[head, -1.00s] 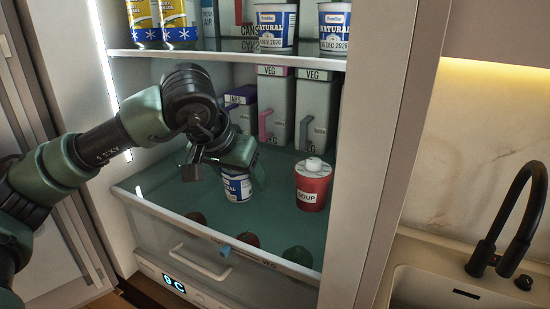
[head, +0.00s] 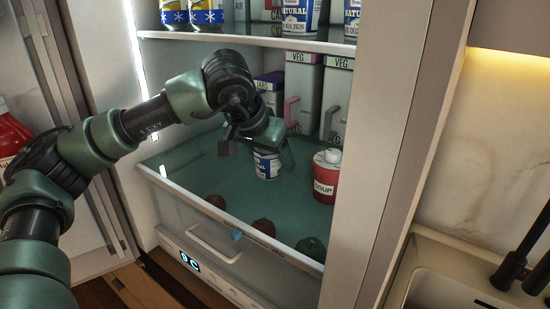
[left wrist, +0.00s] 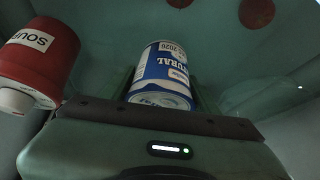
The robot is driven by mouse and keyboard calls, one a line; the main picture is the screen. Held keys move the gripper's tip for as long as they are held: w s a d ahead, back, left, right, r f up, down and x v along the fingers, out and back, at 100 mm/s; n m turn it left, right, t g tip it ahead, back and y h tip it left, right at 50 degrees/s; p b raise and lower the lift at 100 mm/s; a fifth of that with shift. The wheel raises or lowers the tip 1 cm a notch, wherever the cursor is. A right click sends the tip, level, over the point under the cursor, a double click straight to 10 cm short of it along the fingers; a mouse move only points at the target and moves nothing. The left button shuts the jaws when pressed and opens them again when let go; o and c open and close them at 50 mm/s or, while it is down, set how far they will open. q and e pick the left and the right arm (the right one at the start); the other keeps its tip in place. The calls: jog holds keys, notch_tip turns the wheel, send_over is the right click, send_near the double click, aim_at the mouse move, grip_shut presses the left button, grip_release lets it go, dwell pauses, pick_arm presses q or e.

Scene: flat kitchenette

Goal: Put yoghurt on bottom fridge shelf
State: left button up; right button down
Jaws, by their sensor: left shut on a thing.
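The yoghurt (head: 267,164) is a small white and blue tub. It is upright, low over or on the teal bottom shelf (head: 200,160) of the open fridge; I cannot tell whether it touches the glass. My left gripper (head: 268,150) reaches down from above and is shut on it, hiding its upper part. In the left wrist view the yoghurt (left wrist: 162,72) sits between the fingers, its NATURAL label showing. My right gripper is not in view.
A red soup pot (head: 326,176) stands right of the yoghurt, also in the left wrist view (left wrist: 40,60). Grey VEG cartons (head: 302,92) stand behind. An upper shelf (head: 250,41) is above my wrist. The shelf's left and front are clear; a drawer (head: 215,240) lies below.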

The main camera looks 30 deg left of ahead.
pick_arm(q)
jog(key=shift+w+a+f, duration=0.1)
jog(key=shift+a+f, duration=0.05)
jog(key=shift+f, duration=0.05)
jog(key=o, duration=1.2)
jog(key=shift+w+f, duration=0.25)
jog(key=o, duration=0.5)
jog(key=shift+w, duration=0.15)
jog(key=shift+c, duration=0.2)
jog(key=shift+r, duration=0.4)
jog(key=shift+s+r, duration=0.2)
jog(key=shift+s, duration=0.1)
jog(key=b+v, duration=0.2)
jog(key=v, duration=0.9)
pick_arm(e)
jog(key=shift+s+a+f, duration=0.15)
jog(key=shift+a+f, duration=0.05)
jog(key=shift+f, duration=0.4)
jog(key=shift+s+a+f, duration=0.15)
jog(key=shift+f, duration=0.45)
